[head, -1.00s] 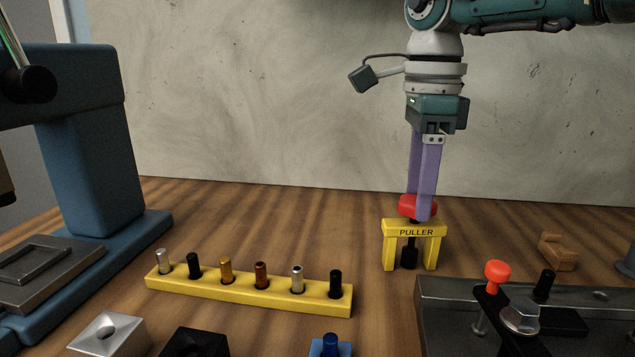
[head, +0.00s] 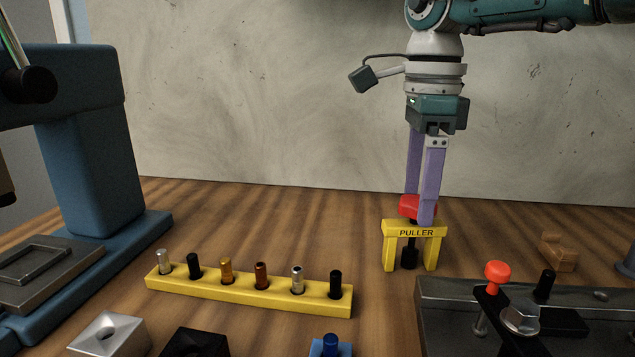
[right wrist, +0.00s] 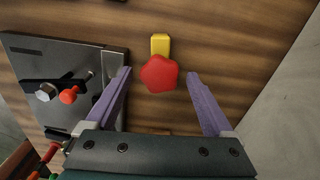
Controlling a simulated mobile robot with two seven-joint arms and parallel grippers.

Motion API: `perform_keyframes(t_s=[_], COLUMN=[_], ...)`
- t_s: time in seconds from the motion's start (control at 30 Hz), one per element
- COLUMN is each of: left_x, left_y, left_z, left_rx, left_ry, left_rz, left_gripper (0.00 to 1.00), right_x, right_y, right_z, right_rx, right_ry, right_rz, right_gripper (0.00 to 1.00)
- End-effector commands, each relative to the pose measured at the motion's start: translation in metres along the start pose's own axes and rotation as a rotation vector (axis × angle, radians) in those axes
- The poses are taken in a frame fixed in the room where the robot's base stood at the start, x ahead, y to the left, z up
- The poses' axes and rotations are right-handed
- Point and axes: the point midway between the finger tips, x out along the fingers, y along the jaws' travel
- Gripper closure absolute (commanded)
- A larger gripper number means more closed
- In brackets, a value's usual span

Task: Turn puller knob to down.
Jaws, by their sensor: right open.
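The yellow puller (head: 415,231) stands upright on the wooden bench, with "PULLER" on its front and a black screw through its middle. Its red knob (head: 409,205) sits on top, partly hidden by a finger. In the right wrist view the red knob (right wrist: 159,73) looks five-sided, with part of the yellow puller (right wrist: 160,44) beyond it. My right gripper (head: 421,208) points down from above the puller. Its purple fingers are open, one on each side of the knob, with gaps visible between them and it in the right wrist view (right wrist: 159,82). My left gripper is not in view.
A yellow rack (head: 247,293) of several pins lies to the left. A grey metal fixture (head: 457,306) with a red-knobbed clamp (head: 497,272) is close at the right front. A blue press (head: 90,150) stands far left. Bare bench (head: 300,225) lies between press and puller.

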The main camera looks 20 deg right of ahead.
Motion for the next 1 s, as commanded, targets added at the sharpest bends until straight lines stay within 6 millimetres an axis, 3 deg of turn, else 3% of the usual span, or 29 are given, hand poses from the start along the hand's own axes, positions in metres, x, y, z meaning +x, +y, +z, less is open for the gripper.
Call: perform_keyframes(t_s=[0.17,0.5,0.87,1.0], left_x=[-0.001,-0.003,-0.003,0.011], left_y=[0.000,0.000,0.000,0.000], left_z=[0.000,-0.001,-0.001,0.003], left_rx=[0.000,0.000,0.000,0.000], left_ry=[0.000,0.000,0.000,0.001], left_rz=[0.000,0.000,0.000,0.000], left_gripper=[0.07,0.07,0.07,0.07], right_x=[-0.014,-0.069,-0.075,-0.070], right_y=[-0.001,0.000,0.000,0.000], right_z=[0.000,0.000,0.000,0.001], right_rx=[0.000,0.000,0.000,0.000], right_ry=[-0.001,-0.002,0.000,-0.001], right_rz=[-0.002,-0.002,0.000,-0.002], right_gripper=[0.13,0.13,0.13,0.13])
